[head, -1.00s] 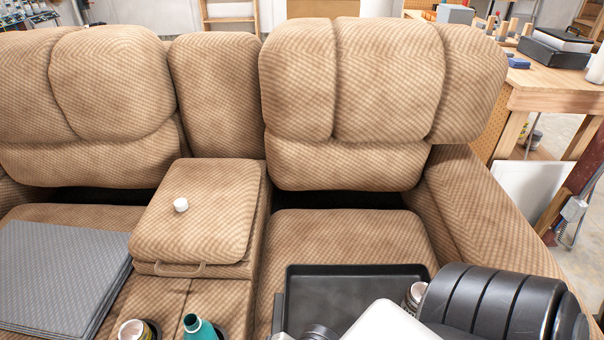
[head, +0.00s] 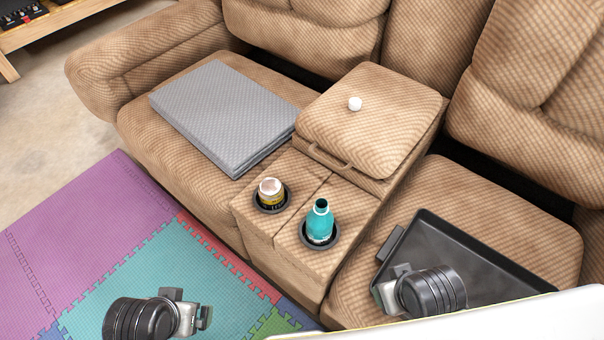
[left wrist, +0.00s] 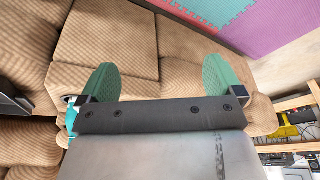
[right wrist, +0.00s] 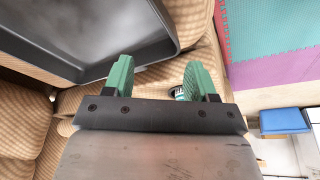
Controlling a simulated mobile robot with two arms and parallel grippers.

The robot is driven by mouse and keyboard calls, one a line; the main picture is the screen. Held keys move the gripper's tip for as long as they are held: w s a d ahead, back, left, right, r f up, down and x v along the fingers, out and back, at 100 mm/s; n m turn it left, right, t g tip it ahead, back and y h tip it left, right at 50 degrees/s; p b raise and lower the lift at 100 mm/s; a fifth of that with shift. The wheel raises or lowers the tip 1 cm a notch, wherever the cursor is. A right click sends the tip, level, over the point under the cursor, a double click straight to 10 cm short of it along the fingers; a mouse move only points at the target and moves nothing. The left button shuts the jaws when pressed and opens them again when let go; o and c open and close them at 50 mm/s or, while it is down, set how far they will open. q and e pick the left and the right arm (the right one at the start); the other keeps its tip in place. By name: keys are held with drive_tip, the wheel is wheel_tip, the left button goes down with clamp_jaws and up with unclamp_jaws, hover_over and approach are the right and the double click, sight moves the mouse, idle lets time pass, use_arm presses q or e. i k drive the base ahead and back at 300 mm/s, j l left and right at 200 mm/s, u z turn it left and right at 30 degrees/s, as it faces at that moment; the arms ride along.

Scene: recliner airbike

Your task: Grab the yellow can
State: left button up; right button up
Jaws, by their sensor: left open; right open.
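The yellow can (head: 271,192) stands upright in the left cup holder of the sofa's centre console, its pale top and yellow-and-dark side showing in the head view. My left gripper (head: 203,318) is in front of the sofa over the foam mat, left of and nearer than the can. In the left wrist view its fingers (left wrist: 158,85) are apart with nothing between them. My right gripper (head: 384,290) is to the right of the console, by the black tray. In the right wrist view its fingers (right wrist: 160,80) are apart. A small dark-and-white object there is partly hidden by one finger.
A teal bottle (head: 320,224) stands in the right cup holder, close to the can. A black tray (head: 470,262) lies on the right seat. A grey folded mat (head: 222,112) covers the left seat. A small white object (head: 355,104) sits on the console lid.

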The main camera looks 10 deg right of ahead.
sight(271, 190)
drive_tip(key=i+j, duration=0.1)
drive_tip(key=j, duration=0.3)
drive_tip(key=i+j, duration=0.1)
drive_tip(key=j, duration=0.3)
drive_tip(key=i+j, duration=0.15)
drive_tip(key=j, duration=0.2)
drive_tip(key=i+j, duration=0.1)
drive_tip(key=j, duration=0.3)
drive_tip(key=j+z, duration=0.1)
drive_tip(key=z, duration=0.3)
drive_tip(key=j+z, duration=0.1)
drive_tip(key=z, duration=0.3)
drive_tip(key=j+z, duration=0.1)
drive_tip(key=z, duration=0.3)
drive_tip(key=j+z, duration=0.15)
drive_tip(key=z, duration=0.7)
drive_tip(key=k+j, duration=0.05)
